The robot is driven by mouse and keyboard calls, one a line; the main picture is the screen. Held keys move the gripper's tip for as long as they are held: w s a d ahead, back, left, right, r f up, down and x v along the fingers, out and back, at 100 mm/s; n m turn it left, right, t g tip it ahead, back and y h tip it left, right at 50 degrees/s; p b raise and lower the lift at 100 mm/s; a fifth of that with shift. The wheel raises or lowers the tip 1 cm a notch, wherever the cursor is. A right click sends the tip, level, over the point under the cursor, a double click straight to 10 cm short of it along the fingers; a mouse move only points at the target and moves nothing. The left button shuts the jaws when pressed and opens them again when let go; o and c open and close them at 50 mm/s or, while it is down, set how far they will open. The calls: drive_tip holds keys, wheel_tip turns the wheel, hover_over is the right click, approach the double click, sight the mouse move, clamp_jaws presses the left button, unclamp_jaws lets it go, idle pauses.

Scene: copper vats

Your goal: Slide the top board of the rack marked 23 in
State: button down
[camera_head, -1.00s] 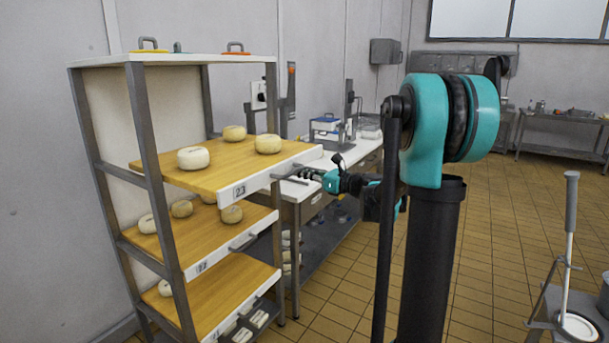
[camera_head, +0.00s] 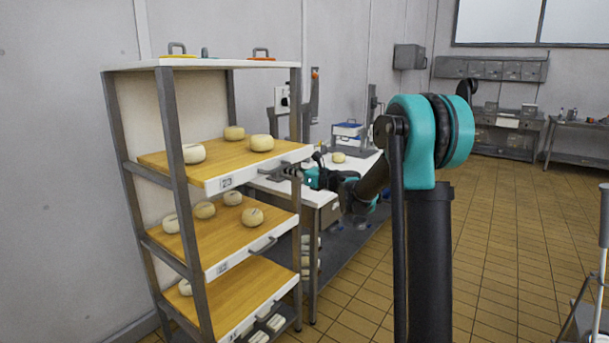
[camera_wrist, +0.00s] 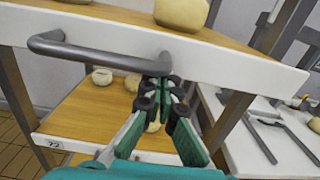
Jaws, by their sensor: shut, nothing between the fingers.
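The rack (camera_head: 178,200) stands at the left of the head view. Its top board (camera_head: 215,160) has a white front edge with the label 23 (camera_head: 226,183) and carries three round pale cheeses. That front edge juts a little past the rack's front posts. My gripper (camera_head: 287,171) is at the right part of this edge. In the wrist view my shut, empty gripper (camera_wrist: 160,92) is at the right end of the board's grey bar handle (camera_wrist: 95,52), close under the white front edge (camera_wrist: 220,68). I cannot tell whether the fingers touch the handle or the edge.
Lower boards with cheeses, including the middle one (camera_head: 220,232), lie below in the same rack. A white worktable (camera_head: 275,187) stands close right of the rack. Lidded items with handles (camera_head: 262,54) are on the rack's top. Tiled floor (camera_head: 500,230) is open to the right.

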drive_tip(key=x, duration=0.8)
drive_tip(key=shift+w+a+r, duration=0.1)
drive_tip(key=shift+w+a, duration=0.05)
